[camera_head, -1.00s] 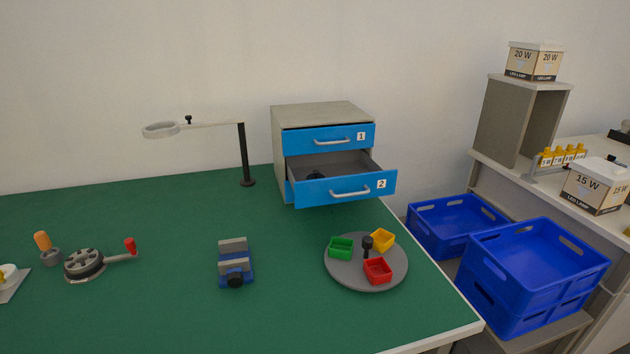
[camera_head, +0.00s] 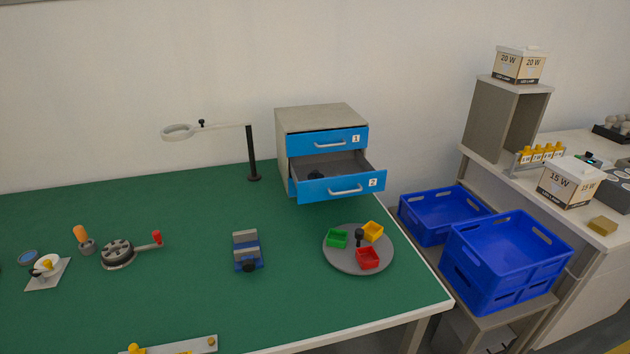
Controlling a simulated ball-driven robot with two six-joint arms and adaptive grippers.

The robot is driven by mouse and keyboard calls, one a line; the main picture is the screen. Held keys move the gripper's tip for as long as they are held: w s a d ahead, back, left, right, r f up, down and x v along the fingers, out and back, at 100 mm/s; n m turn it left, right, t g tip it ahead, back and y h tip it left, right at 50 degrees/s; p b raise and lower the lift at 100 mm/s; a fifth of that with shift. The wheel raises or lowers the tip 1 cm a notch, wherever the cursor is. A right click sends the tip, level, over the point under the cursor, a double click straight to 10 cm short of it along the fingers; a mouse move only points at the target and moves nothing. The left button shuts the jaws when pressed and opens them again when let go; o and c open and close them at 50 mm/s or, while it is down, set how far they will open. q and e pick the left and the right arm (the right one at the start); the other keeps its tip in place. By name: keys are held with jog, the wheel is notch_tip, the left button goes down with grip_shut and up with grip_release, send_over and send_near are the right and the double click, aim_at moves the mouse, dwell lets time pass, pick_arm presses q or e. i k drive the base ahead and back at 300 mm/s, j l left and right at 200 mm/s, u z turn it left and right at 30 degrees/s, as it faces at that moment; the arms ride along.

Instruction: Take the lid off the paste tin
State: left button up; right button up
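I cannot clearly make out the paste tin. A small round tin-like item with a blue top (camera_head: 27,257) lies at the far left of the green bench; I cannot tell if it is the paste tin or if the blue is a lid. A small dark object (camera_head: 316,174) lies inside the open drawer 2 and is too small to identify. Neither of my grippers is in view.
The blue-fronted cabinet (camera_head: 322,116) stands at the back with drawer 2 (camera_head: 342,187) pulled out. A vise (camera_head: 247,251), a crank device (camera_head: 118,254), a round tray (camera_head: 332,262) and a ring lamp (camera_head: 253,150) occupy the bench. Blue crates (camera_head: 505,262) stand to the right.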

aim_at(315, 175)
jog(key=l+u, duration=0.25)
jog(key=l, duration=0.4)
jog(key=l+u, duration=0.25)
jog(key=l, duration=0.4)
jog(key=i, duration=0.65)
